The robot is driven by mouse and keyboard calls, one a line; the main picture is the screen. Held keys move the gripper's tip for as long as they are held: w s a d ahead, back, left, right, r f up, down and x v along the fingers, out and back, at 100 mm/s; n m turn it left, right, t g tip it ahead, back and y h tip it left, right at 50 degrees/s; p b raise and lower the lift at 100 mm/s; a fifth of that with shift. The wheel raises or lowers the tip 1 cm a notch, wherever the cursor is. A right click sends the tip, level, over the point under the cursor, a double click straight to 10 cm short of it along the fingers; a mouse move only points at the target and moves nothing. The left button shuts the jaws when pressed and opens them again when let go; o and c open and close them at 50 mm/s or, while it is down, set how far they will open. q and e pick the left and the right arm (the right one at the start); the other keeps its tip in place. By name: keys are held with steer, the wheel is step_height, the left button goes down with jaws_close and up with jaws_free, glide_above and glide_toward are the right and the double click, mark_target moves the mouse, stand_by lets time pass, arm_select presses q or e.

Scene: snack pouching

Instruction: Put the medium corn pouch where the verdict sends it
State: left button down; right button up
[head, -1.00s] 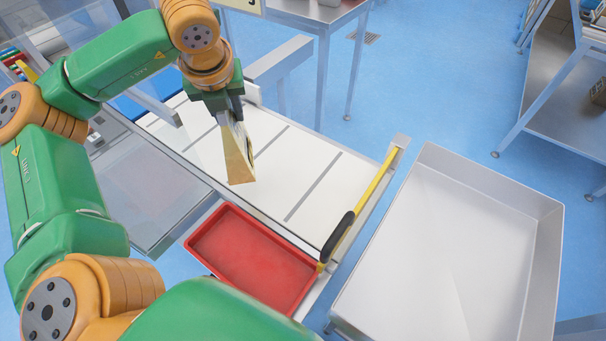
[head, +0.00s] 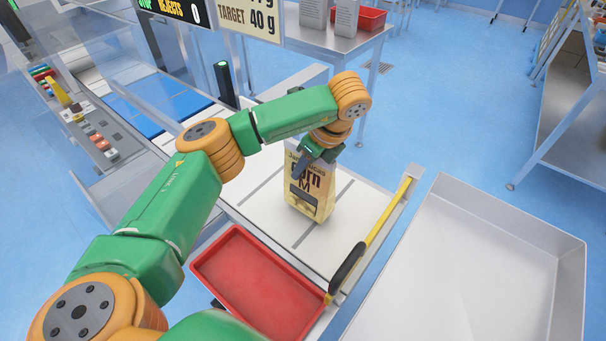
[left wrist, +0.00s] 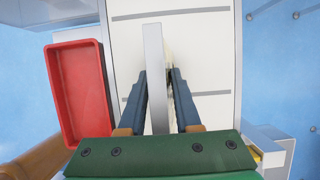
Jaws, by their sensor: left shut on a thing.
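The medium corn pouch (head: 309,190) is a yellow bag with dark lettering and an "M". It is upright over the white belt (head: 345,238); I cannot tell whether its base touches the belt. My left gripper (head: 318,156) is shut on the pouch's top edge. In the left wrist view, the pouch (left wrist: 157,75) shows edge-on as a pale strip between the fingers of my left gripper (left wrist: 160,82). The red tray (head: 250,285) sits beside the belt on the near side and looks empty. My right gripper is not in view.
A large white bin (head: 470,270) stands at the right, empty. A sign (head: 258,17) reads "TARGET 40 g".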

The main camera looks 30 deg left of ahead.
arm_select(q)
step_height(320, 180, down, 2)
steer(key=shift+s+f+p, duration=0.1)
steer(key=shift+f+p, duration=0.15)
steer(key=shift+p, duration=0.15)
steer(key=c, duration=0.6)
jaws_free()
steer(key=shift+a, duration=0.1)
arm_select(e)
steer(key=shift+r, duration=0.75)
arm_select(q)
steer(key=v, duration=1.2)
steer(key=shift+r, duration=0.1)
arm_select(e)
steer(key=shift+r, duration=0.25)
